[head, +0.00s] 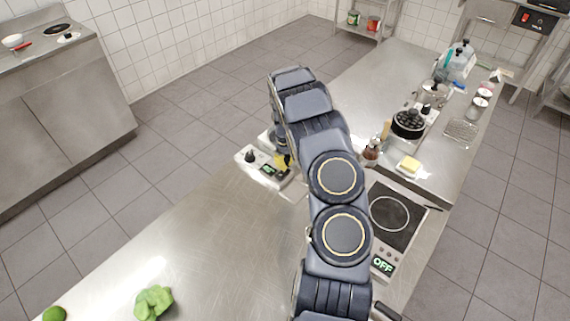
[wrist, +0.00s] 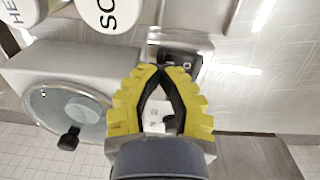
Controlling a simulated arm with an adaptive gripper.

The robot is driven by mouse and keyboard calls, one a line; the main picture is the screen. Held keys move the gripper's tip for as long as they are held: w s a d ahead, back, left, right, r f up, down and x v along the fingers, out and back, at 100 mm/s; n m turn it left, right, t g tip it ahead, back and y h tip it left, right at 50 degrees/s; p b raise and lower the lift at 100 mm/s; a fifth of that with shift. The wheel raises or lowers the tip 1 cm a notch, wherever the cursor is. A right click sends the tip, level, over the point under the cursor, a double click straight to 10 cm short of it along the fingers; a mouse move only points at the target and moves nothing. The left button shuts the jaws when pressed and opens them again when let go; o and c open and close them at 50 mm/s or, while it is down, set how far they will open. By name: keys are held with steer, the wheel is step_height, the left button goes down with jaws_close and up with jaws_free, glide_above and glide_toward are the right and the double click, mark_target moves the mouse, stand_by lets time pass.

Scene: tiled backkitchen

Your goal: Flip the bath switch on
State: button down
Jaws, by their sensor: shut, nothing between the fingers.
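The bath looks like a pale metal box (head: 243,153) on the steel counter, at the left of my arm in the head view. In the wrist view its metal top (wrist: 35,68) carries a round glass lid (wrist: 50,100) with a black knob. A dark switch (wrist: 186,62) with pale marks sits in a panel just beyond my fingertips in the wrist view. My gripper (wrist: 160,70) has yellow fingers, shut at the tips and empty. The tips overlap the switch's left edge; I cannot tell whether they touch. Which way the switch is tipped is unclear. In the head view my gripper (head: 283,163) is partly hidden by my arm.
Two white round lids with lettering, one (wrist: 97,12) near the top, stand close by in the wrist view.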

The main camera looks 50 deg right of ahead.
steer(key=shift+d+r, duration=0.15)
steer(key=shift+r, duration=0.25)
step_height(320, 180, up, 14)
steer(key=d, duration=0.1)
steer(key=shift+d, duration=0.4)
steer(key=shift+a, duration=0.1)
stand_by(0.4)
